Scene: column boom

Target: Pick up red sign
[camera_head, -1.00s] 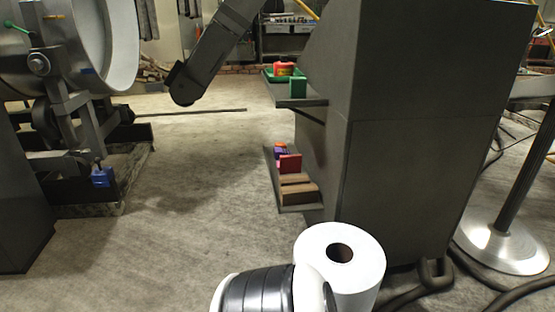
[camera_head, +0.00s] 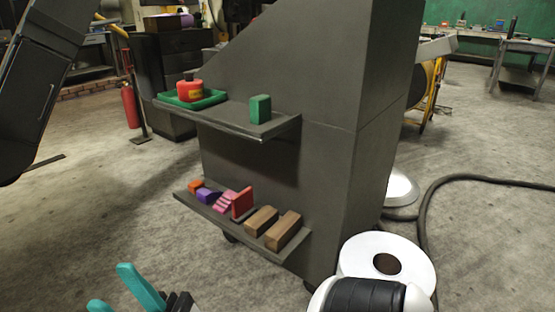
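The red sign (camera_head: 242,203) appears to be the small upright red piece on the lower shelf (camera_head: 222,222) of the dark cabinet. A pink stepped block (camera_head: 225,202) stands just left of it, and a wooden block (camera_head: 261,220) lies to its right. My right gripper (camera_head: 108,287) shows at the bottom left, cut off by the frame edge. Its teal fingers are apart with nothing seen between them. It is below and left of the shelf, clear of the sign. My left gripper is not in view.
A purple block (camera_head: 207,195), an orange block (camera_head: 196,186) and a second wooden block (camera_head: 283,230) share the lower shelf. The upper shelf (camera_head: 231,124) overhangs, with a green tray (camera_head: 212,98), a red pot (camera_head: 190,90) and a green block (camera_head: 260,108).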

